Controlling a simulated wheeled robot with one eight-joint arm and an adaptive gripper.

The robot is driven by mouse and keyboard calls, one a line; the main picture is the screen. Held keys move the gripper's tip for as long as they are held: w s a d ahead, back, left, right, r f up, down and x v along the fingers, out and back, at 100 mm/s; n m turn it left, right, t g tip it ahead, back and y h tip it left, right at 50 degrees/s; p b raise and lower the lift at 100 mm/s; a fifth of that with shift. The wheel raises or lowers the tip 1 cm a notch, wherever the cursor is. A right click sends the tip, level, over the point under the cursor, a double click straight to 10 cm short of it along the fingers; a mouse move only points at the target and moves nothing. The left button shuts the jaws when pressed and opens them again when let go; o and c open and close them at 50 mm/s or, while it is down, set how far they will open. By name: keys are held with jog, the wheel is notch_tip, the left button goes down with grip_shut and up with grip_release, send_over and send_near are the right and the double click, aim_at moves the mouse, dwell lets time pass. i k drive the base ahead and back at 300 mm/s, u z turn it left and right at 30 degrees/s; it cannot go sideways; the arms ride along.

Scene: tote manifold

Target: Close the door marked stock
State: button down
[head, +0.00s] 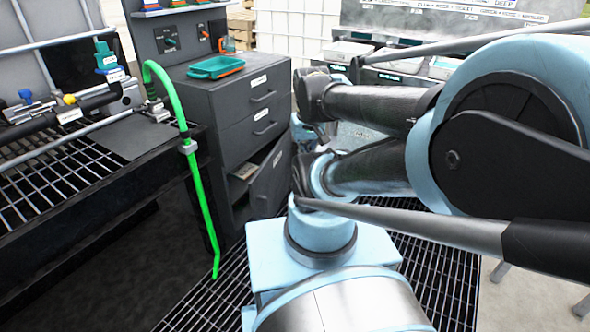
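A dark grey cabinet (228,128) stands left of centre, with two drawers above a lower door. The lower door (271,178) stands ajar, its free edge swung outward. A dark gap and a pale item show inside at its left. The door has a white label (278,158) too small to read, so I cannot confirm that it says stock. My arm fills the right side and folds back toward the cabinet, its near links just right of the door.
A green tray (215,67) sits on the cabinet top. A bright green hose (192,150) hangs in front of the cabinet's left side. A black grated bench (60,180) with fittings stands at left. A grey labelled unit (455,20) stands at the back right.

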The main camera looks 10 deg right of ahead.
aim_at(268, 187)
jog(key=z, duration=0.45)
jog(key=k, duration=1.35)
jog(key=u, duration=1.25)
jog(key=i, duration=1)
